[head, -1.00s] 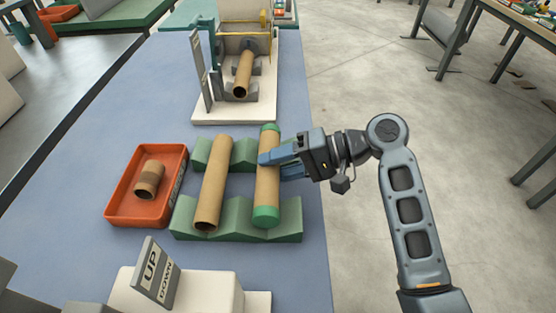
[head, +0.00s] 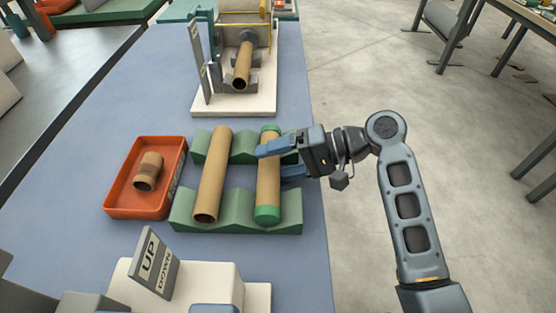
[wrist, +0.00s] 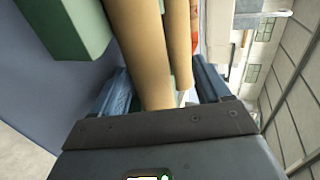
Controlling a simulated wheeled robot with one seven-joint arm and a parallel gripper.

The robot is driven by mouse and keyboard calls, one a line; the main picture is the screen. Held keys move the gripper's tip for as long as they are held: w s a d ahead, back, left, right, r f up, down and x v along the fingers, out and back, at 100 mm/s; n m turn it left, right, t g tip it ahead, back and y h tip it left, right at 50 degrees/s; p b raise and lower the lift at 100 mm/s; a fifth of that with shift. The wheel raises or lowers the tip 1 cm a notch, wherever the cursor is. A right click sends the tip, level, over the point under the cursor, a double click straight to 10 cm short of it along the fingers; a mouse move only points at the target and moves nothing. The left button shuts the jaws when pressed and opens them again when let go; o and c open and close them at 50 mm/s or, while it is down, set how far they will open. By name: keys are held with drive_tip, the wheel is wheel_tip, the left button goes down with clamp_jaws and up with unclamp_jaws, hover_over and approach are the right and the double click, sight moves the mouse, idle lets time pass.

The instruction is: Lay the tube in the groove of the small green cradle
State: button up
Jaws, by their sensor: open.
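A brown tube with green ends (head: 268,185) lies in the right groove of the small green cradle (head: 236,215), resting across its front and back rails. A plain brown tube (head: 212,175) lies parallel in the left groove. My gripper (head: 272,163) reaches in from the right, with one blue finger on each side of the green-ended tube near its far half. The fingers stand apart. In the wrist view the tube (wrist: 142,50) passes between the open fingers, with a gap to each, and a green cradle rail (wrist: 68,28) shows at upper left.
An orange tray (head: 112,205) with a short brown roll (head: 148,172) stands left of the cradle. Behind is a winder on a white base (head: 232,104) holding another tube (head: 243,66). An UP/DOWN lever sign (head: 154,262) stands in front. The blue tabletop ends just right of the cradle.

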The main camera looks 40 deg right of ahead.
drive_tip(key=shift+v, duration=3.9)
wheel_tip(320, 180, up, 7)
drive_tip(key=p, duration=0.8)
drive_tip(key=shift+d+f, duration=0.1)
